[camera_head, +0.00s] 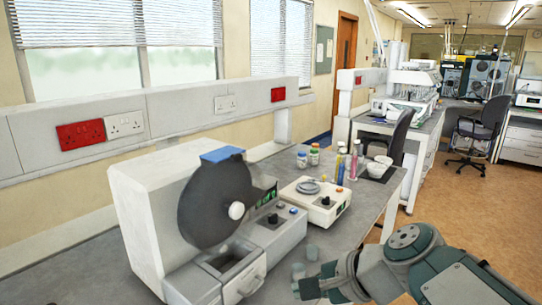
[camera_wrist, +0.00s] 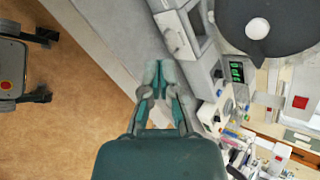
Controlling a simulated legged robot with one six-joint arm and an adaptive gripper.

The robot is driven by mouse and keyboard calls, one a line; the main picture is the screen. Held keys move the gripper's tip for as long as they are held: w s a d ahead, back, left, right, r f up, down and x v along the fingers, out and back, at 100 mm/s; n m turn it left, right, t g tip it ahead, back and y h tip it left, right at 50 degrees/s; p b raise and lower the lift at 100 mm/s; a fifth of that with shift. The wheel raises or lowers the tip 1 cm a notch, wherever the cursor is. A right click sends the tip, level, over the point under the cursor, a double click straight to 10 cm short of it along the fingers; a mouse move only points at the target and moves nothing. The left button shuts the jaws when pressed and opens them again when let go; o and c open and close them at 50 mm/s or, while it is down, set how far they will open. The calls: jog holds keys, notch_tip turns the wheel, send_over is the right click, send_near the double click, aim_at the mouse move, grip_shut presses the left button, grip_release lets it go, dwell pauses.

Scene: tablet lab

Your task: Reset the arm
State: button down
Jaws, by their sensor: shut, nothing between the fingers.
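My gripper (camera_head: 303,287) is at the front right of the head view, low by the front edge of the lab bench (camera_head: 365,205). My arm reaches in from the lower right corner. In the wrist view the two teal fingers (camera_wrist: 158,73) meet at their tips and hold nothing. The gripper is to the right of the grey machine with the dark round drum (camera_head: 215,205). The machine's drum also shows at the top right of the wrist view (camera_wrist: 285,20).
A white balance (camera_head: 315,203), bottles (camera_head: 314,154), coloured tubes (camera_head: 341,168) and white bowls (camera_head: 379,166) stand farther back on the bench. A dark chair (camera_head: 400,135) is beyond. Open floor (camera_head: 450,215) lies to the right.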

jog(key=s+d+f+n+h, duration=0.7)
jog(key=s+d+n+h, duration=0.1)
jog(key=n, duration=0.4)
jog(key=shift+s+d, duration=0.75)
jog(key=shift+d, duration=0.5)
jog(key=shift+f, duration=0.1)
